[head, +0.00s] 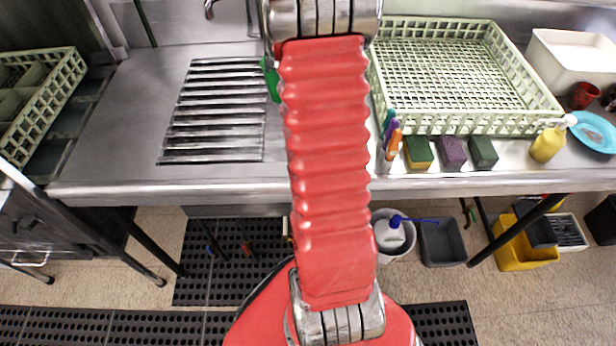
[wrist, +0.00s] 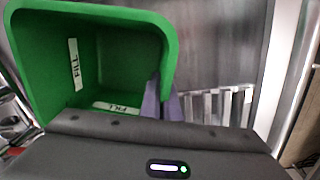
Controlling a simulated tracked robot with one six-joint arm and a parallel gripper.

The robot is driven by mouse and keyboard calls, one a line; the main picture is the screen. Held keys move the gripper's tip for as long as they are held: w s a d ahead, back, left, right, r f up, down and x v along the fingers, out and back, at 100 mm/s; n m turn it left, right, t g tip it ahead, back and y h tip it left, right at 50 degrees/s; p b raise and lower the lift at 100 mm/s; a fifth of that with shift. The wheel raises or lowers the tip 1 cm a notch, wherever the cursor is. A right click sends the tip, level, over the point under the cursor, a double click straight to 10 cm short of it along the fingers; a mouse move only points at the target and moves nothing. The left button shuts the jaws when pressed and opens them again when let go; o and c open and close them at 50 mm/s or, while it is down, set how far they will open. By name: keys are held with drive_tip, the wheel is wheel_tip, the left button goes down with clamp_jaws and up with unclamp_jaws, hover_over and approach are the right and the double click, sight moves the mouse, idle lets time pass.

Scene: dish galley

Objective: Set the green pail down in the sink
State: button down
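The green pail (wrist: 125,60) fills the upper left of the wrist view, its open mouth towards the camera and "FILL" labels on its inner walls. My gripper (wrist: 162,103) has its greyish-purple fingers at the pail's right wall near the rim, one on the inner side and one outside, and looks shut on it. In the head view only a green sliver of the pail (head: 271,79) shows beside my red arm, which hides the rest and my gripper. I cannot make out the sink basin; my arm covers the middle of the steel counter (head: 115,120).
Ridged drainboard slats (head: 215,110) lie left of my arm. A pale green dish rack (head: 465,120) stands right, with sponges (head: 452,152), upright coloured handles (head: 391,135) and a yellow bottle (head: 547,145) before it. Another rack (head: 45,105) stands far left. The counter's left part is bare.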

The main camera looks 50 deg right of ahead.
drive_tip(key=s+f+n+y, duration=0.1)
drive_tip(key=s+f+n, duration=1.1)
drive_tip(key=f, duration=0.6)
drive_tip(key=s, duration=0.2)
drive_tip(key=shift+s+a+n+t, duration=0.3)
drive_tip(key=shift+s+a+n, duration=0.05)
drive_tip(key=shift+a+n, duration=0.05)
drive_tip(key=shift+f, duration=0.15)
drive_tip(key=shift+f, duration=2.85)
drive_tip(key=shift+f, duration=2.05)
drive_tip(key=shift+f, duration=0.1)
drive_tip(key=c, duration=2)
unclamp_jaws()
